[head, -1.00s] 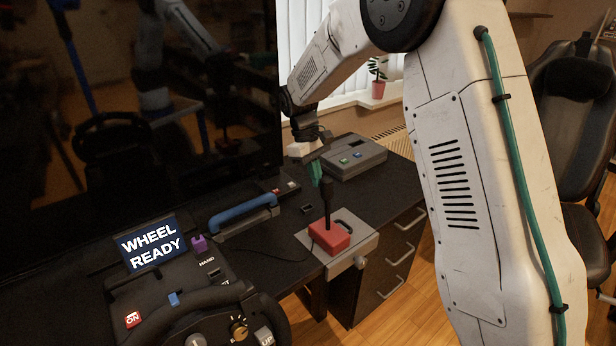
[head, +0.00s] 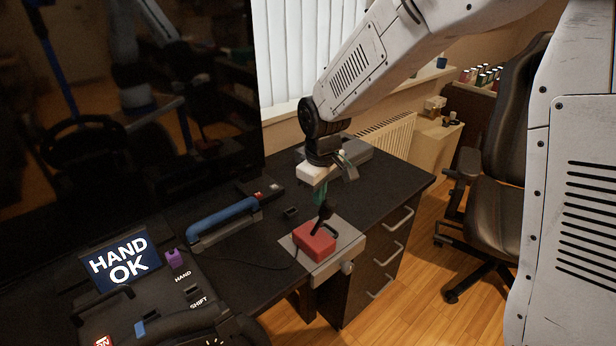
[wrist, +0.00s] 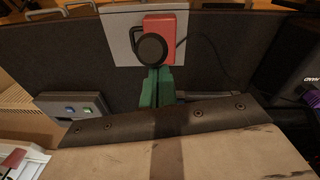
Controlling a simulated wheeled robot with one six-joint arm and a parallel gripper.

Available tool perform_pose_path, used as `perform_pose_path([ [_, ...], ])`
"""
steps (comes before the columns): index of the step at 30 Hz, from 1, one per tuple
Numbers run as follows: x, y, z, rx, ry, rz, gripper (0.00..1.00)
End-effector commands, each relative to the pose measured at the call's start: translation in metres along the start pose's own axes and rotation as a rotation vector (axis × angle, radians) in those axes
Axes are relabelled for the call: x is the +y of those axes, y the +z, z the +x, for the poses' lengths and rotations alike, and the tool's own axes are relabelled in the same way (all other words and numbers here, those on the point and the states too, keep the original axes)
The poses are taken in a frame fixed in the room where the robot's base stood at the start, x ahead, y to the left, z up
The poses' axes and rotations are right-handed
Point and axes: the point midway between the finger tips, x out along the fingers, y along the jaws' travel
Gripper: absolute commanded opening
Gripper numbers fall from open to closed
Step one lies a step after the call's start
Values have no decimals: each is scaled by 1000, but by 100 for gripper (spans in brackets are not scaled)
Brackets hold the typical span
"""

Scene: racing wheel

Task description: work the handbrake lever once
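The handbrake lever (head: 321,219) is a black stick with a round knob on a red base block (head: 314,241). It leans to the right in the head view. In the wrist view its black knob (wrist: 151,48) shows from above, over the red block (wrist: 168,27). My gripper (head: 320,198) has green fingers that show close together in the wrist view (wrist: 156,80), with no lever between them. Their tips are right by the knob on its far side; I cannot tell whether they touch. The small screen (head: 121,260) reads "HAND OK".
The red block sits on a grey plate (head: 345,246) at the desk's front edge. A blue-handled bar (head: 222,219) lies to its left, and a purple part (head: 174,259) and the wheel unit further left. A grey button box (head: 352,151) stands behind my gripper. A chair (head: 500,190) is at the right.

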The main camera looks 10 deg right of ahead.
Motion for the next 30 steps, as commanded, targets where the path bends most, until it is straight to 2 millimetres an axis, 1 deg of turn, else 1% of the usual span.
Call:
perform_pose_path([
  [6,-3,6,2,-9,-4,-3,0],
  [20,-3,8,3,-16,-5,-1,0],
  [23,-3,2,0,-14,-4,0,0],
  [25,-4,-7,-3,-11,-3,1,0],
  [29,-5,-30,-12,-3,0,1,0],
  [30,-5,-29,-25,2,3,2,0],
])
